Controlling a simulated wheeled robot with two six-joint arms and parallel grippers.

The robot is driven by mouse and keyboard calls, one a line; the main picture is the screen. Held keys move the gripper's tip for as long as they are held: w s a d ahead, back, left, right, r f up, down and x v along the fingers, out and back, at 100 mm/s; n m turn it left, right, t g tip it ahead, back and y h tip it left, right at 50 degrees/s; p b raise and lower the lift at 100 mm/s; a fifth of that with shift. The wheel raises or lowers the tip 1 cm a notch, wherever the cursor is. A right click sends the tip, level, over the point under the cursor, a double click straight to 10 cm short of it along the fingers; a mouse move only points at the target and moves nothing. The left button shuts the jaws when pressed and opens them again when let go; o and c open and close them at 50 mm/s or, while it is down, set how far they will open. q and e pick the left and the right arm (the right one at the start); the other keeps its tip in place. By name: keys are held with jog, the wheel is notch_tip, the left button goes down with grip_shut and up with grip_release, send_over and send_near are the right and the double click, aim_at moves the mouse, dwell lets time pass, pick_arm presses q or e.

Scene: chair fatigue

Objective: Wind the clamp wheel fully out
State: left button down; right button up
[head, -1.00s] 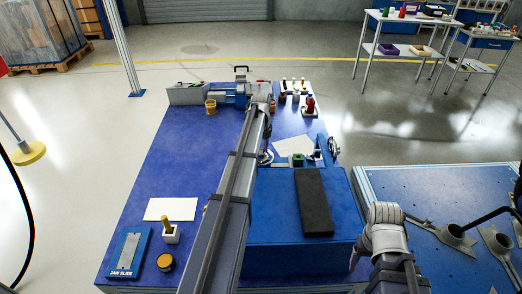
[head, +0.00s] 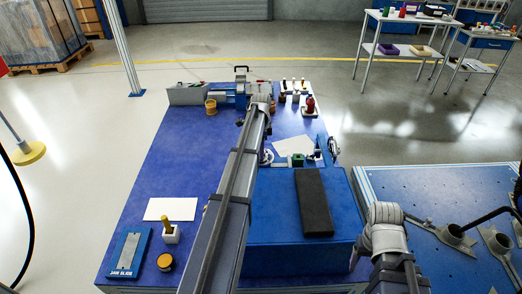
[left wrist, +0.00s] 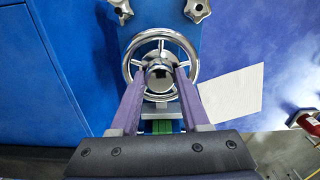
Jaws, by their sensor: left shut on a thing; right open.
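The clamp wheel is a chrome handwheel (left wrist: 131,76) with spokes and a round hub, in the middle of the left wrist view. Behind it is a blue plate with star knobs (left wrist: 197,8). My left gripper (left wrist: 160,76) has its two purple fingers closed on the wheel's hub, inside the rim. In the head view, part of the wheel (head: 267,157) shows just right of my left arm; the arm hides the rest and the left gripper. A green block (head: 297,160) sits right of the wheel. My right arm shows at lower right, but I cannot make out its gripper.
A blue box (head: 290,250) with a black pad (head: 314,203) stands close on the near side. A white sheet (head: 292,146) lies beyond. A red bottle (head: 310,104) stands farther back. The blue table (head: 170,160) is mostly clear left of my arm.

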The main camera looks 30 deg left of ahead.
pick_arm(q)
jog(key=n, duration=0.5)
jog(key=shift+n, duration=0.3)
jog(key=n, duration=1)
jog(key=shift+n, duration=0.4)
jog(key=n, duration=0.5)
jog(key=shift+n, duration=0.3)
jog(key=n, duration=1)
jog(key=shift+n, duration=0.4)
jog(key=n, duration=1.1)
jog(key=shift+n, duration=0.3)
